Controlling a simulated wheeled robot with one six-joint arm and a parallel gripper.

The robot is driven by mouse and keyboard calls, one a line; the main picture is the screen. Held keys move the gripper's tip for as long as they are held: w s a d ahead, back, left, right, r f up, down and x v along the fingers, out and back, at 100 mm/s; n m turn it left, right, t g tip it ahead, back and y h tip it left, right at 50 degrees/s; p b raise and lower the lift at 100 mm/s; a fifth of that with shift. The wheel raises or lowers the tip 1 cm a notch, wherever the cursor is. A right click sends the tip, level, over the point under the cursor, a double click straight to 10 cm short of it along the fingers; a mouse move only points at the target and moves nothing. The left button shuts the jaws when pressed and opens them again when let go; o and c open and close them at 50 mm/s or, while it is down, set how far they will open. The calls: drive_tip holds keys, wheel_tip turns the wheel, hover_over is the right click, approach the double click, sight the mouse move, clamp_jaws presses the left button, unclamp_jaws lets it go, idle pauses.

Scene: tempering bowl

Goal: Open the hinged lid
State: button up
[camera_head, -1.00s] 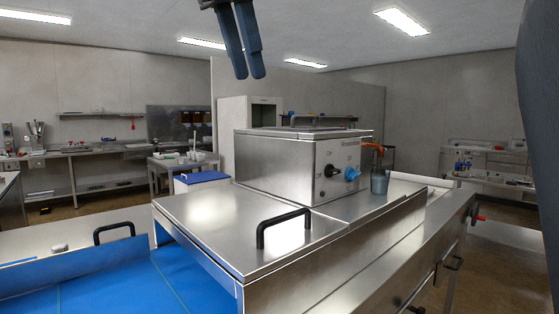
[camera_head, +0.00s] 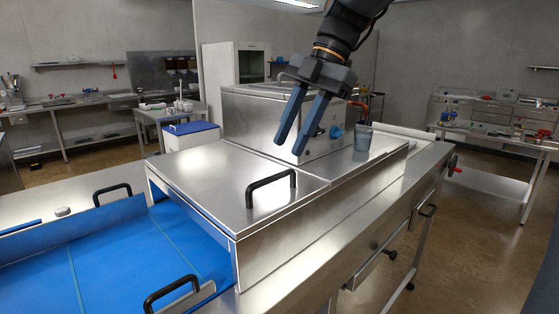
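A flat steel lid (camera_head: 215,172) with a black bar handle (camera_head: 271,187) near its front edge lies closed on the steel housing over the blue belt. Behind it stands a steel box machine (camera_head: 250,118) with a dark knob and a blue knob (camera_head: 336,132) on its front; my gripper partly covers its top and front. My gripper (camera_head: 290,148) hangs from the upper right, fingers angled down, in front of the box machine in the picture. Its two blue fingers are apart with nothing between them. It is clear of the black handle.
A blue-grey cup (camera_head: 363,138) stands on the steel top right of the machine. A blue belt (camera_head: 110,255) runs out at the lower left, between side walls with black handles. A wheeled steel frame stands at the right, with open floor beyond.

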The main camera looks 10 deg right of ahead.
sight(274, 176)
drive_tip(key=p+x, duration=0.1)
drive_tip(key=x, duration=0.5)
drive_tip(key=shift+a+f, duration=0.1)
drive_tip(key=shift+f, duration=0.1)
clamp_jaws()
